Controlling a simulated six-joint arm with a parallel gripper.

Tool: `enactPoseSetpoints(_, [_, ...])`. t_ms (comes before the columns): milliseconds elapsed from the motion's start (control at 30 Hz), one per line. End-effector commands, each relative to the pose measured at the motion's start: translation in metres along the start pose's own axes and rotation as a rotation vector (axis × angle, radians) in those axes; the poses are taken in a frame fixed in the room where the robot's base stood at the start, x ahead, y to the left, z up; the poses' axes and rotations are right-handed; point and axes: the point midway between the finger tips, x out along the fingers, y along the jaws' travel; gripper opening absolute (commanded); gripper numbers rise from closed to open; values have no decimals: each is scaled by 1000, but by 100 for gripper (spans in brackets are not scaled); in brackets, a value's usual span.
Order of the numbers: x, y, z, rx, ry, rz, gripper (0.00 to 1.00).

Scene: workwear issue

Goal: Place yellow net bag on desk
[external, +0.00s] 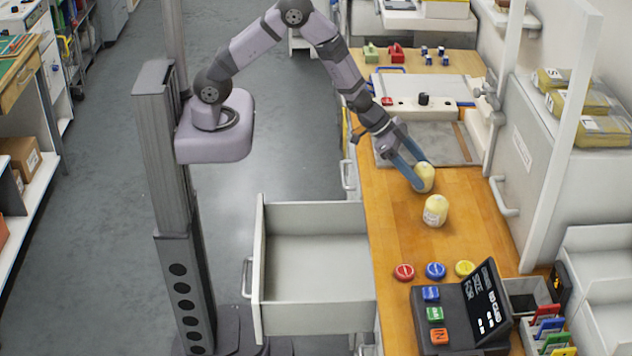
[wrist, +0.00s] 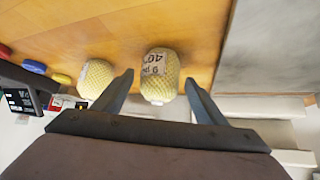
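Two pale yellow net bags are at the wooden desk (external: 465,255). The farther net bag (external: 425,177) is between the fingers of my gripper (external: 420,174); in the wrist view this bag (wrist: 160,76) has a printed label and a narrow gap shows on each side of it. My gripper (wrist: 159,76) is open around it. Whether the bag touches the desk is hard to tell. The nearer net bag (external: 435,211) stands on the desk just outside my fingers; it is left of them in the wrist view (wrist: 96,78).
An open, empty drawer (external: 312,217) juts from the desk's left side. Red, blue and yellow discs (external: 436,271) and a black card stand (external: 455,310) lie nearer the camera. A grey panel (external: 448,148) is behind my gripper. Yellow packages (external: 590,100) sit on a cabinet at right.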

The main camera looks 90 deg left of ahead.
Motion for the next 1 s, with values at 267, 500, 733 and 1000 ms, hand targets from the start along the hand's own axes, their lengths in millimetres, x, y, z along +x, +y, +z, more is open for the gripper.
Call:
enactPoseSetpoints(267, [0,0,0,0,0,0,65])
enactPoseSetpoints(500, [-10,-1,-4,0,2,-1,65])
enactPoseSetpoints(733, [-40,-1,-4,1,3,-2,65])
enactPoseSetpoints(1000, [-85,-1,-4,1,2,-2,65])
